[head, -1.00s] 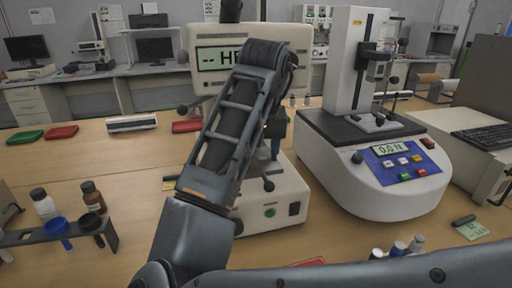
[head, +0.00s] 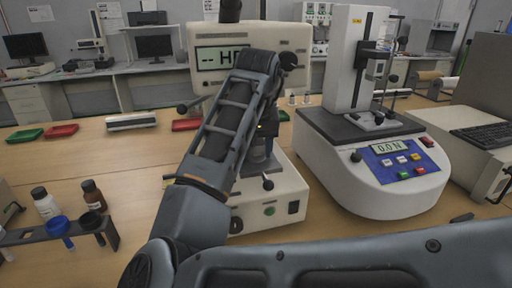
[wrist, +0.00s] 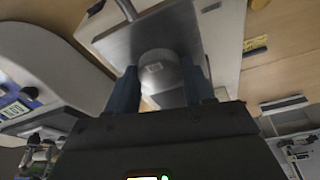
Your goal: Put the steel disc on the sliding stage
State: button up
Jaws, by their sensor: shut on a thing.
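In the wrist view, the steel disc (wrist: 160,73), a round grey piece with a small label, sits between the two blue fingers of my gripper (wrist: 161,83), which is shut on it. A flat grey metal plate (wrist: 118,43) lies behind the disc and looks like the stage. I cannot tell whether disc and plate touch. In the head view, my gripper (head: 272,128) is at the front of the cream tester (head: 290,38) with the "-- HR" display. My arm hides the disc and most of the plate there.
A white force tester (head: 385,180) reading 0.0 N stands close on the right. A black rack (head: 25,236) with cups and two bottles is at the left. Red and green trays (head: 60,131) lie behind. Bench between rack and tester is mostly clear.

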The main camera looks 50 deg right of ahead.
jog(key=shift+s+f, duration=0.1)
jog(key=shift+f, duration=0.4)
jog(key=o, duration=1.2)
jog(key=shift+a+f, duration=0.1)
jog(key=shift+f, duration=0.15)
jog(key=shift+o, duration=0.2)
jog(key=shift+r, duration=0.7)
jog(key=s+a+r+b, duration=0.1)
jog(key=s+a, duration=0.7)
jog(key=a, duration=0.1)
jog(key=shift+r, duration=0.25)
